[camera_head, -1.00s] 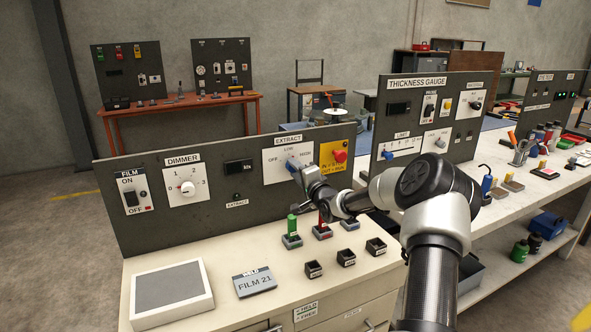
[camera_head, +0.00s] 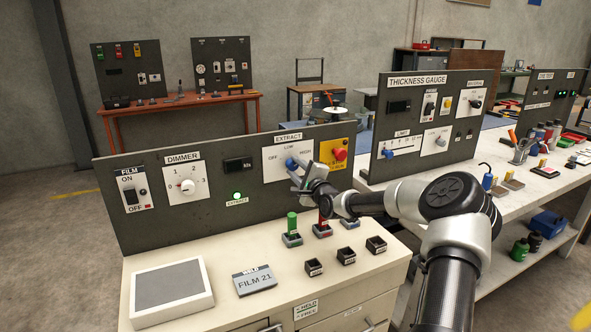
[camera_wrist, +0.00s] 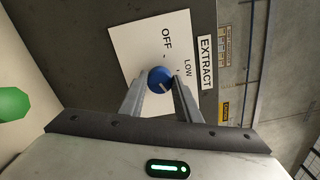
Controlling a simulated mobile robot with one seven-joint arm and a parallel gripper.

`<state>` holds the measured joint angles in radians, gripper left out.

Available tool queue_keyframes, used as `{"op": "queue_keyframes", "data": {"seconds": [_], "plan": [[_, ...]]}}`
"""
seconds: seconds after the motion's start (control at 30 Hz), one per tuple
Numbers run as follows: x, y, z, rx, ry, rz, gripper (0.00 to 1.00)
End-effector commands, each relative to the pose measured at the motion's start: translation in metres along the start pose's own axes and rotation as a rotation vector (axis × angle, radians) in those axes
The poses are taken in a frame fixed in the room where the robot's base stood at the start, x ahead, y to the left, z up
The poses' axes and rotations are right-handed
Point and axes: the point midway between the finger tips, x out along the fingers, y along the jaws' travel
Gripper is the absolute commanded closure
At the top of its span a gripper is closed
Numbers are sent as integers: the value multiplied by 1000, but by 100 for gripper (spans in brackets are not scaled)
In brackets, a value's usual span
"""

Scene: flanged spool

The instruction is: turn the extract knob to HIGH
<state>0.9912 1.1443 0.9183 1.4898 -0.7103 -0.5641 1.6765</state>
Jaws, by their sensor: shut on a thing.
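The blue extract knob (camera_head: 291,163) sits on a white plate (camera_head: 272,163) marked OFF, LOW and HIGH, under the EXTRACT label (camera_head: 288,137). In the wrist view the knob (camera_wrist: 160,76) lies between the fingertips of my gripper (camera_wrist: 160,84), which is shut on it. A pale mark on the knob points down and right there, past LOW; HIGH is hidden by a finger. In the head view my gripper (camera_head: 299,173) reaches the knob from the front right.
A red button on a yellow plate (camera_head: 338,156) is close right of the knob. Green (camera_head: 292,222) and red (camera_head: 323,217) handled pieces stand below on the bench, near several small black holders. The dimmer (camera_head: 187,187) is to the left.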

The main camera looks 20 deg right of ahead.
Motion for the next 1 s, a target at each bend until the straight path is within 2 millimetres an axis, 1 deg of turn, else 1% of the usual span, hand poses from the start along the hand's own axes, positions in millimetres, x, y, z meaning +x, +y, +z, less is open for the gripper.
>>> {"op": "queue_keyframes", "data": {"seconds": [0.37, 0.4, 0.5, 0.83, 0.93, 1.0], "plan": [[0, 1, 0, 8, 0, 2, 92], [0, 1, 0, 8, 0, 2, 66], [0, 1, 0, 7, 0, 2, 51], [-2, 0, 0, 6, 0, 1, 51], [-11, 0, -1, 6, 1, 1, 51], [-22, 0, -1, 6, 1, 2, 51]]}}
